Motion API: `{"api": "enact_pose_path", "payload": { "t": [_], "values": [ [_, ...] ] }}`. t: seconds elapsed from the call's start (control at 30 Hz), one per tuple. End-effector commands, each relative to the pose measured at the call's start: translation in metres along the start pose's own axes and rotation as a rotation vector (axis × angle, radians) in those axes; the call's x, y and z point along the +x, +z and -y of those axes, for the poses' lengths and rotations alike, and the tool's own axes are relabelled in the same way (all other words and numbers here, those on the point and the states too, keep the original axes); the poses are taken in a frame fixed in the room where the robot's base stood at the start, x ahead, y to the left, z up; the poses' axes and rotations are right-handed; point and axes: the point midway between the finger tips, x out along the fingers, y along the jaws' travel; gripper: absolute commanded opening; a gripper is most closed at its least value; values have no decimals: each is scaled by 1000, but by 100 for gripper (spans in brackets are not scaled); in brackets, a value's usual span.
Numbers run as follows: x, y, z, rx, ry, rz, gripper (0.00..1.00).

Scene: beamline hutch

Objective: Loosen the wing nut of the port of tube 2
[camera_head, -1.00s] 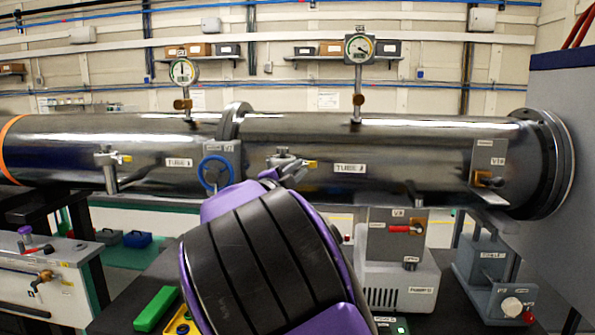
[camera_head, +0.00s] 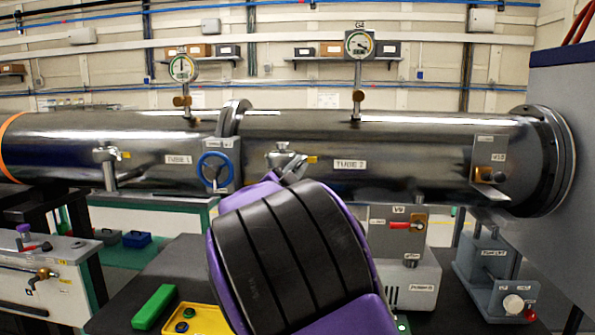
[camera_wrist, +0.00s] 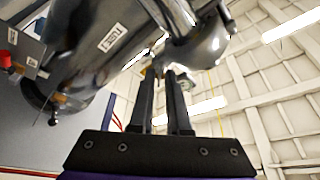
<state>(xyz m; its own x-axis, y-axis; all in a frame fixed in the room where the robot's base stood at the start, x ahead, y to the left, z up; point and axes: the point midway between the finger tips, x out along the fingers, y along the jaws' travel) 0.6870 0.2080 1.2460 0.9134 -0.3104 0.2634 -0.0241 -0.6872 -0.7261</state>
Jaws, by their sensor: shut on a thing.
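Tube 2 (camera_head: 420,150) is the dark, shiny right-hand tube, with a white "TUBE 2" label. It also shows in the wrist view (camera_wrist: 90,65). Its port (camera_head: 283,158) is a metal fitting on the tube's near side, left of the label, with a small yellow tag (camera_head: 313,159) beside it. In the wrist view my gripper (camera_wrist: 165,75) reaches up to the port's metal fitting (camera_wrist: 195,45), its two dark fingers close together and shut on a small part there, apparently the wing nut. The fingertips largely hide that part.
Tube 1 (camera_head: 90,145), with a similar port (camera_head: 108,165), lies left. A blue handwheel (camera_head: 214,170) sits at the joint, close to my arm. A gauge (camera_head: 360,43) stands above tube 2. A yellow tray (camera_head: 208,320) and green block (camera_head: 154,307) lie below, and a grey pump (camera_head: 410,275) stands right.

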Motion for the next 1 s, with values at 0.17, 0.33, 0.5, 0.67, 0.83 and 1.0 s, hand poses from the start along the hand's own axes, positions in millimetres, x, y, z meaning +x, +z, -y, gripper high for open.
{"api": "enact_pose_path", "payload": {
  "t": [0.17,0.33,0.5,0.67,0.83,1.0],
  "values": [
    [0,1,-4,-154,-64,-1,0],
    [0,0,-6,-300,-124,-2,0],
    [1,-1,-6,-432,-179,-2,0],
    [1,-1,-6,-533,-221,-1,0],
    [1,-3,-6,-607,-252,-2,0],
    [1,-3,-6,-650,-271,-2,0]
  ]
}}
